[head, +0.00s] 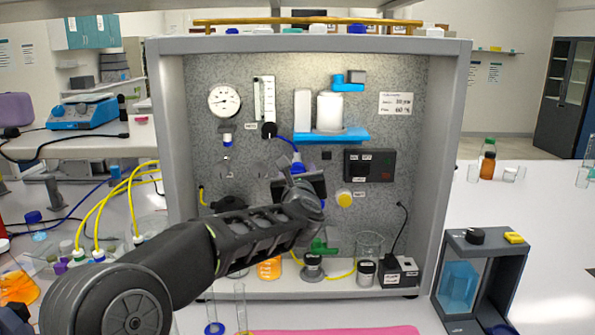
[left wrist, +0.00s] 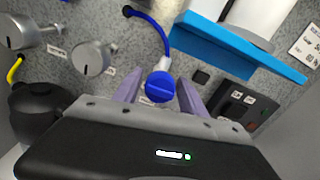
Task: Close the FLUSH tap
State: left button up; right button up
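A round blue tap knob (left wrist: 160,86) with a slot-like line across it shows in the left wrist view, at the end of a blue hose (left wrist: 155,30). In the head view a blue tap (head: 297,167) shows at the panel's middle, just above my gripper. My left gripper (head: 298,186) reaches the panel from the left and covers part of it. In the left wrist view its two purple fingers (left wrist: 161,92) are apart, one on each side of the blue knob, with small gaps. The tap labels are too small or hidden to read, so I cannot tell which says FLUSH. My right gripper is not in view.
Two grey knobs (left wrist: 94,58) (left wrist: 36,32) stick out of the panel left of the blue one. A blue shelf (head: 331,136) with white canisters and a black switch box (head: 369,165) are close by. Glassware stands on the rig's base (head: 340,292).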

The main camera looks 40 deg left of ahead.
pick_arm(q)
grip_shut()
dwell(0.3)
